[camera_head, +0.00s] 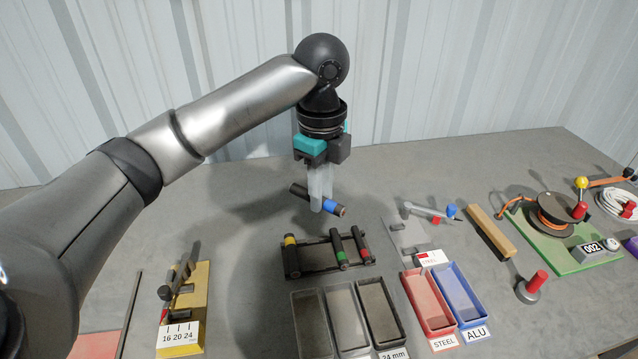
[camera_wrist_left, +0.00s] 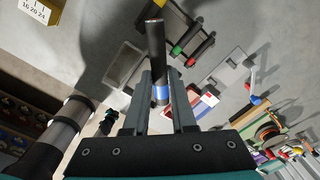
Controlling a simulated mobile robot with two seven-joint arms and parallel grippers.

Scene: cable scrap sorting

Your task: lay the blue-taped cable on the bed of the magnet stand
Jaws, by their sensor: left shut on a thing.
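The blue-taped cable (camera_head: 335,207), a short black piece with a blue band, is in my left gripper (camera_head: 320,203). The fingers are shut across it, and it is held above the table behind the black rack. In the left wrist view the cable (camera_wrist_left: 156,55) sticks out past the fingertips, its blue band between the fingers. What looks like the magnet stand (camera_head: 402,236) is a grey plate with a thin arm and a red and blue piece, to the right of my gripper. It also shows in the left wrist view (camera_wrist_left: 228,77). My right gripper is out of view.
The black rack (camera_head: 312,259) holds yellow-, green- and red-taped cables. In front are grey open bins (camera_head: 311,325); red (camera_head: 417,300) and blue (camera_head: 462,297) bins stand right. A wooden bar (camera_head: 491,232) lies right of the stand. A yellow gauge (camera_head: 194,300) stands left.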

